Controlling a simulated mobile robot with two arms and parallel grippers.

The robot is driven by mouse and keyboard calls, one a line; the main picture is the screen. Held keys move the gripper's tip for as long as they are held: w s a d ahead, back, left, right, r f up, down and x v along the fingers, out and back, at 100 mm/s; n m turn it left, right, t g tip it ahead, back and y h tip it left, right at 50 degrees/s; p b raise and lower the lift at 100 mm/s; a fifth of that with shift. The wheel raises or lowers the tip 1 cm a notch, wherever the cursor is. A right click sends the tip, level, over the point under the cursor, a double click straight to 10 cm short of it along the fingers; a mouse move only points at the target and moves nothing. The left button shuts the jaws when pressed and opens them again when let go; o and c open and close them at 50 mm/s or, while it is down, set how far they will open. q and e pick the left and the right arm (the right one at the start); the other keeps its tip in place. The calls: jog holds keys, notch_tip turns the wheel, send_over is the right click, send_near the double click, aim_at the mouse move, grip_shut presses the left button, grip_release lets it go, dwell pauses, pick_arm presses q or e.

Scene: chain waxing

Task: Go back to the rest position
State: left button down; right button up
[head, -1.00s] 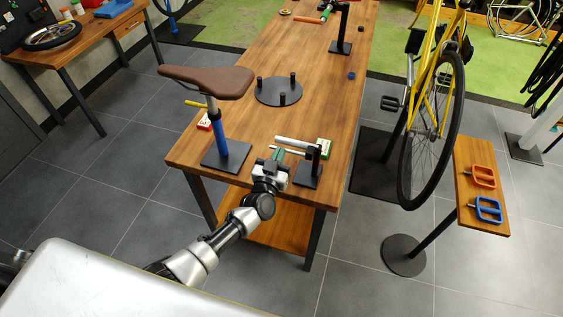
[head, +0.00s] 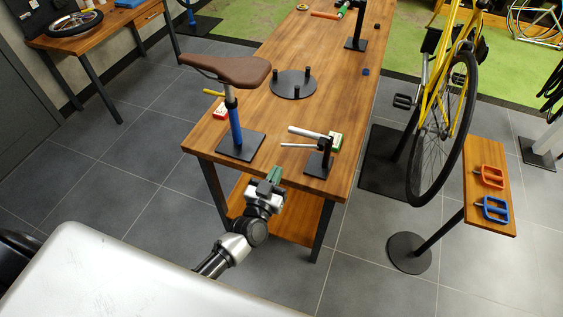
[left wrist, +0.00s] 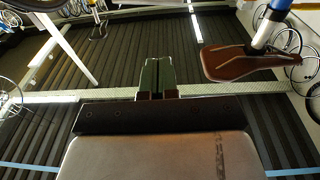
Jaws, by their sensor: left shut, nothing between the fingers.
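My left gripper (head: 273,176) is in front of the near edge of the wooden workbench (head: 270,130) in the head view, apart from it. Its green fingers are shut with nothing between them; they also show side by side in the left wrist view (left wrist: 158,76). The left arm reaches up from the lower part of the head view. My right gripper is not in view.
A brown saddle (head: 228,68) on a blue post stands at the bench's left corner. A black stand with a silver rod (head: 306,132) is near the front edge.

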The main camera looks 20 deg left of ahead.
pick_arm(q)
jog(key=shift+s, duration=0.3)
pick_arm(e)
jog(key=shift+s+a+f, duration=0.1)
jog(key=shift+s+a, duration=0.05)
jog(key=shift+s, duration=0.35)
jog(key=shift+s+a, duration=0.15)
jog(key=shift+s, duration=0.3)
pick_arm(q)
jog(key=shift+f, duration=0.1)
jog(key=s+a+f+m+g+b, duration=0.15)
jog(key=s+f+g, duration=0.5)
jog(key=f, duration=0.85)
jog(key=s+a+f+g+b, duration=0.15)
jog(key=s+f+g, duration=0.25)
jog(key=s+f, duration=0.9)
jog(key=s+a+f+g+b, duration=0.1)
jog(key=s+f+g, duration=0.3)
jog(key=s+f, duration=0.4)
jog(key=s+a+f+g+y+b, duration=0.1)
jog(key=s+f+g, duration=0.3)
jog(key=s+f, duration=0.4)
jog(key=s+a, duration=0.1)
jog(key=s, duration=0.5)
jog(key=shift+s+a+f, duration=0.15)
jog(key=shift+s+f, duration=0.05)
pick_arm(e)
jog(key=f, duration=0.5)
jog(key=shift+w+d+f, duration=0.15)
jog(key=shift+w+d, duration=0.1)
